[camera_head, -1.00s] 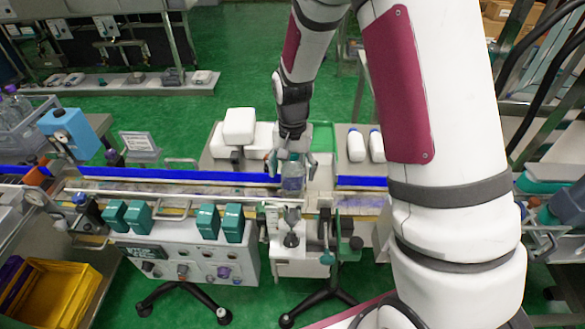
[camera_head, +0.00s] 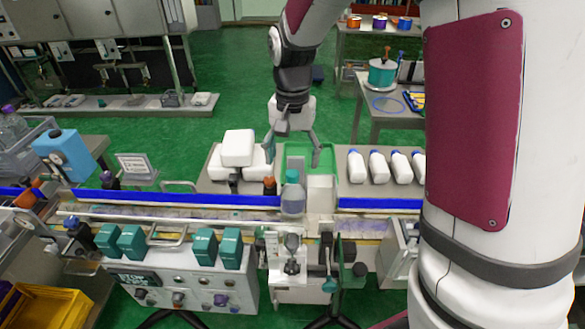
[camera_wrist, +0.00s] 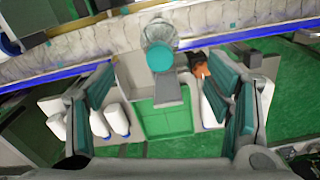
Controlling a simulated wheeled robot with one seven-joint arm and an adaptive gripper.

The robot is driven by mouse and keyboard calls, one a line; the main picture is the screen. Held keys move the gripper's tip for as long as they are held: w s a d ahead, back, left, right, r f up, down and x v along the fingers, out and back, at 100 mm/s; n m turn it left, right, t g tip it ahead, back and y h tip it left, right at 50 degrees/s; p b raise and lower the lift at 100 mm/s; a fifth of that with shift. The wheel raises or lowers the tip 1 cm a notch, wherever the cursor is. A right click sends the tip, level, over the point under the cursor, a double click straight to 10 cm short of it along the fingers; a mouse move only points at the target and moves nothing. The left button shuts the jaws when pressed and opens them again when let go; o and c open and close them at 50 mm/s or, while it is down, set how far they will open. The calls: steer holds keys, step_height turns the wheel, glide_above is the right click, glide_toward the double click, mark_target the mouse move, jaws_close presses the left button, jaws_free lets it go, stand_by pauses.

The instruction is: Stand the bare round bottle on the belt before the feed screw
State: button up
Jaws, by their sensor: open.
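A clear round bottle (camera_head: 292,198) with a teal cap stands upright at the belt (camera_head: 180,215), beside the blue guide rail. In the wrist view the bottle (camera_wrist: 158,32) shows from above, its teal cap toward me. I see no sleeve on it. My gripper (camera_head: 294,152) is open and empty, above and behind the bottle, apart from it. Its two teal-padded fingers (camera_wrist: 168,92) are spread wide in the wrist view, with the bottle beyond them. I cannot make out the feed screw clearly.
Behind are a green tray (camera_head: 297,150) and several white bottles (camera_head: 378,167). The control box (camera_head: 180,285) is in front.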

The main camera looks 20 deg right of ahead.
steer(key=shift+r, duration=0.4)
steer(key=s+r+n+t, duration=0.2)
steer(key=s+r, duration=0.5)
steer(key=s, duration=0.4)
steer(key=s+r+n+t, duration=0.3)
steer(key=s+r+n, duration=0.2)
steer(key=s, duration=0.5)
steer(key=shift+s+r+t, duration=0.3)
steer(key=shift+s+r, duration=0.05)
steer(key=shift+r, duration=0.85)
